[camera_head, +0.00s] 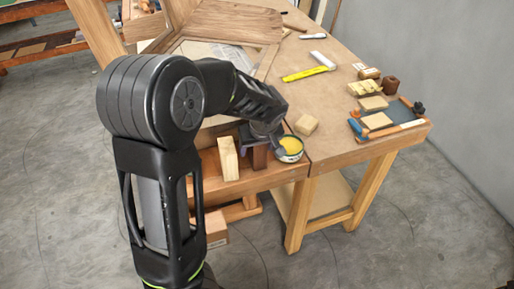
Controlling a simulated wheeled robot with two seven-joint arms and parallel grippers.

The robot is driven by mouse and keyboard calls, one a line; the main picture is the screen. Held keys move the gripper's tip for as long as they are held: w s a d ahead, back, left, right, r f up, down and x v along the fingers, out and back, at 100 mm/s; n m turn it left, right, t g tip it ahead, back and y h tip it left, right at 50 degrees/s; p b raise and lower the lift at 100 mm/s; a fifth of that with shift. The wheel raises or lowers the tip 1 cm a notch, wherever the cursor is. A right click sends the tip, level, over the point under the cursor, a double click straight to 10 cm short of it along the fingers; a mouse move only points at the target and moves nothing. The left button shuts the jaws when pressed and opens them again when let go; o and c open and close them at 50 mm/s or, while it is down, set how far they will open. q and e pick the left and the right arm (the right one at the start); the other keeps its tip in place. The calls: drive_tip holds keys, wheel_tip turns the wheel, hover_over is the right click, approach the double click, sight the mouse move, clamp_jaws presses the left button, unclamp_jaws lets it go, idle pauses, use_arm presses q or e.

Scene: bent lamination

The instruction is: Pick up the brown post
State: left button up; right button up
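The brown post (259,158) is a short, dark reddish-brown block upright near the front edge of the wooden workbench. A pale wooden post (228,159) stands just left of it. My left gripper (261,143) is at the top of the brown post, pointing down. The gripper and wrist hide the post's upper part. I cannot tell whether the fingers are closed on it or only around it. My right gripper is not in view.
A round tin with yellow contents (290,147) stands close to the right of the post. A yellow-and-white tool (310,68) and a dark tray (388,119) are farther right. The table's middle is mostly clear.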

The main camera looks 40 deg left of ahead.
use_arm(q)
drive_tip(key=shift+a+f, duration=0.1)
drive_tip(key=shift+f, duration=0.15)
idle(0.4)
clamp_jaws()
idle(0.5)
